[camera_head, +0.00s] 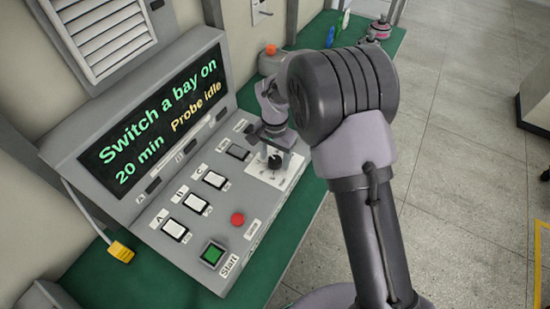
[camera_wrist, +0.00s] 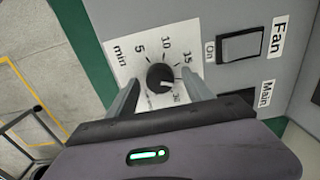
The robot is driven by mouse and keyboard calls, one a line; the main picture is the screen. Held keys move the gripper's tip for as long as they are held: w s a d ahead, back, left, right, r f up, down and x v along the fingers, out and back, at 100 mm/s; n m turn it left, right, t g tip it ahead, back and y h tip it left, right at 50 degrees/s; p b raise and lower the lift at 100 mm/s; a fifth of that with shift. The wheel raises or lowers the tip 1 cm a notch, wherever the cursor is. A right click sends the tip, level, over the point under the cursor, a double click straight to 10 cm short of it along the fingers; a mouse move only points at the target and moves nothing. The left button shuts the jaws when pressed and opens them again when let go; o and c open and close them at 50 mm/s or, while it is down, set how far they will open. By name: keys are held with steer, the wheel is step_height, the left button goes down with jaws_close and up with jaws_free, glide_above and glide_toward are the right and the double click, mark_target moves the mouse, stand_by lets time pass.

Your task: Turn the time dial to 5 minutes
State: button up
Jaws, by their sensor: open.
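The time dial is a black round knob (camera_wrist: 160,77) on a white plate marked min, 5, 10, 15 and 20 in the wrist view. A pale pointer mark on it appears to face the 20 side. The dial also shows in the head view (camera_head: 275,161), just under my gripper (camera_head: 274,146). In the wrist view my gripper (camera_wrist: 161,80) is open, one grey finger on each side of the knob. I cannot tell whether either finger touches it.
The grey panel holds white switches A, B and C (camera_head: 191,202), a red button (camera_head: 237,219) and a green Start button (camera_head: 213,254). The Fan switch (camera_wrist: 241,47) and Main switch sit right beside the dial.

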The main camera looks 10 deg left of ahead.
jaws_close()
